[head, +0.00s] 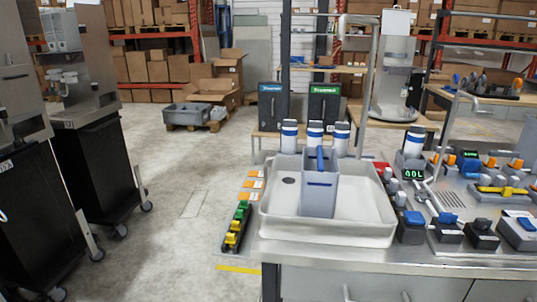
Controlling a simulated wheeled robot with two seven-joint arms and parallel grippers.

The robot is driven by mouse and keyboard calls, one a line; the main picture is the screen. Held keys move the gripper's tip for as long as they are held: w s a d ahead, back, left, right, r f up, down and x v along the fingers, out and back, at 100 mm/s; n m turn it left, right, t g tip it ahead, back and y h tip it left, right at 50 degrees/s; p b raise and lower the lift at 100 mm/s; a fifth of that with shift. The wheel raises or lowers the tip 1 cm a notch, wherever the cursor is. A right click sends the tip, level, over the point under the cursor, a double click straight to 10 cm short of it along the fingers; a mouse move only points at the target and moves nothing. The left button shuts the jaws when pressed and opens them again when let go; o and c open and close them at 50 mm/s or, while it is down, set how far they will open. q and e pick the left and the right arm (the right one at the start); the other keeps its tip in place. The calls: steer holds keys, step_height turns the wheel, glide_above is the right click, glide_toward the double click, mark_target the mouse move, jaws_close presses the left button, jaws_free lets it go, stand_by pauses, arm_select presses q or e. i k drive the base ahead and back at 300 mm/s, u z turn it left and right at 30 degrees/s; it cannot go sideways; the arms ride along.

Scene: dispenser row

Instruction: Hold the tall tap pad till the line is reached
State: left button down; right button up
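A tall grey-blue container (319,195) with a blue strip at its top edge stands upright in a white basin (368,232) on the bench. A thin dark line crosses its front face near the top; I cannot see a liquid level inside. A tall grey tap pipe (370,75) rises behind the basin, its bent top above and behind the container. A thinner bent pipe (457,120) stands to the right. A blue-topped pad (412,218) and dark pads (482,236) sit right of the basin; I cannot tell which belongs to the tall tap. Neither gripper is in view.
White-and-blue cylinders (289,137) stand behind the basin. A small display (412,174) with green digits sits to its right. Yellow and orange valve-like fittings (497,190) crowd the bench's right side.

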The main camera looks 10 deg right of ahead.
mark_target(412, 219)
steer(key=u, duration=2.45)
steer(key=k, duration=2.1)
steer(key=z, duration=1.3)
